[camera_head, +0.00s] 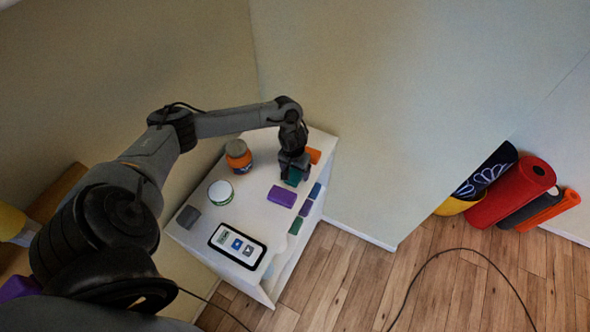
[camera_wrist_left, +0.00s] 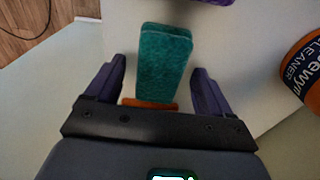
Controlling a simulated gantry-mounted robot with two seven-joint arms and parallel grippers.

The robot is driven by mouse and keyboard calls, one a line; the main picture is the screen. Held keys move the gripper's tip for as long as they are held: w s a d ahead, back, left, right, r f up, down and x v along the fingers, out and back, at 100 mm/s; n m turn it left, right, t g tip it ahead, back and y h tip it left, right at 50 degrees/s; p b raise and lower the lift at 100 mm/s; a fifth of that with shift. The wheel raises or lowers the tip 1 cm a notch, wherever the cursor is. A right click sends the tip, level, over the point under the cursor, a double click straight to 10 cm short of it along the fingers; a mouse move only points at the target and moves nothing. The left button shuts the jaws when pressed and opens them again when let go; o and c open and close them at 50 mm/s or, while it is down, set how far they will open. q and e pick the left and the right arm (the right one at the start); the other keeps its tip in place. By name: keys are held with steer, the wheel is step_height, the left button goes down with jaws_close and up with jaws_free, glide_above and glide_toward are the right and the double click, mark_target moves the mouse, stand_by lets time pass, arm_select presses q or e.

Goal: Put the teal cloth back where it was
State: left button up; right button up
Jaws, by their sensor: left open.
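The teal cloth (camera_head: 293,178) is a small folded block on the white cabinet top (camera_head: 257,215), near its far right end. My left gripper (camera_head: 292,172) is over it, pointing down, and partly hides it. In the left wrist view the teal cloth (camera_wrist_left: 163,62) lies between the two spread fingers of the left gripper (camera_wrist_left: 160,68), with a gap on each side. The fingers are open and do not grip it. My right gripper is not in view.
An orange cloth (camera_head: 314,155) and a purple cloth (camera_head: 282,196) lie close by. An orange-labelled jar (camera_head: 238,154), a white tub (camera_head: 220,192), a grey block (camera_head: 188,217) and a tablet (camera_head: 238,246) share the top.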

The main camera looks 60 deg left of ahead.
mark_target(294, 174)
arm_select(q)
steer(key=shift+r, duration=0.2)
step_height(294, 174, up, 12)
steer(key=p, duration=0.4)
steer(key=shift+s+d, duration=0.25)
steer(key=shift+s, duration=0.1)
